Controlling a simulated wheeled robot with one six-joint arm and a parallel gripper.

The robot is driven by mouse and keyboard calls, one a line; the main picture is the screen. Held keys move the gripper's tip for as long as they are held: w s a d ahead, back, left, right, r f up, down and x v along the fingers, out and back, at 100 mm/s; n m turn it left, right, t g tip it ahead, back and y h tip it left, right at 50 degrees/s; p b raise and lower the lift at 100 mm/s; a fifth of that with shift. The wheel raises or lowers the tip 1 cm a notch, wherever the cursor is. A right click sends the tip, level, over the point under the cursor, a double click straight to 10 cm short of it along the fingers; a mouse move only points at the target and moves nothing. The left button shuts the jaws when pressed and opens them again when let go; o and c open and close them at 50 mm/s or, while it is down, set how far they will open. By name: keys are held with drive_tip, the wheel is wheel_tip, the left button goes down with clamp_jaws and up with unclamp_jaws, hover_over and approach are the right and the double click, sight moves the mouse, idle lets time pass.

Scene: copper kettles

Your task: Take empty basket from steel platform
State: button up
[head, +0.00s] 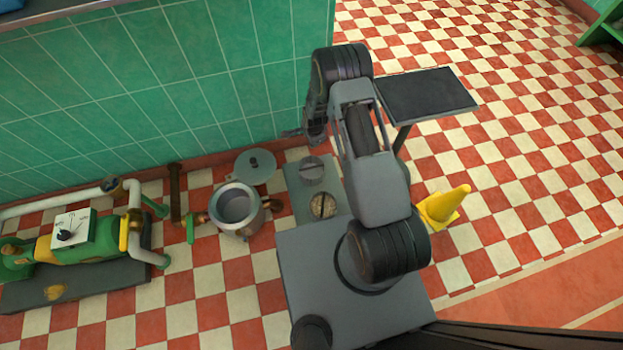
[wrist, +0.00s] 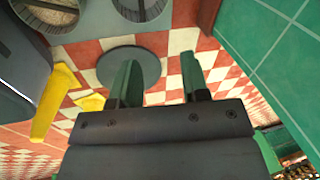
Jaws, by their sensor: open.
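Two round baskets stand on the grey steel platform (head: 299,186) beside my base. The upper one, the grey empty-looking basket (head: 312,170), has a bar across its top. The lower basket (head: 323,206) holds something tan. In the wrist view the empty basket (wrist: 141,8) is cut off at the top edge, and the filled basket (wrist: 47,12) is to its left. My gripper (head: 291,133) is open, near the green wall and apart from both baskets. Its two green fingers (wrist: 160,80) have nothing between them.
An open metal kettle (head: 238,205) stands left of the platform, with a round lid (head: 255,166) behind it. A green pump (head: 80,240) is at far left. A black-topped table (head: 428,95) and yellow cone (head: 442,205) are right. The tiled wall (head: 150,80) is close behind the platform.

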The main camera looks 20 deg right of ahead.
drive_tip(key=m+b, duration=0.2)
drive_tip(key=b, duration=0.1)
approach(311, 168)
drive_tip(key=b+x, duration=0.2)
drive_tip(key=x, duration=0.2)
drive_tip(key=shift+w+d+f, duration=0.1)
drive_tip(key=shift+d+f, duration=0.05)
drive_tip(key=shift+f, duration=0.15)
drive_tip(key=shift+b+x, duration=1.8)
drive_tip(key=shift+x, duration=1.2)
drive_tip(key=shift+c, duration=0.3)
clamp_jaws()
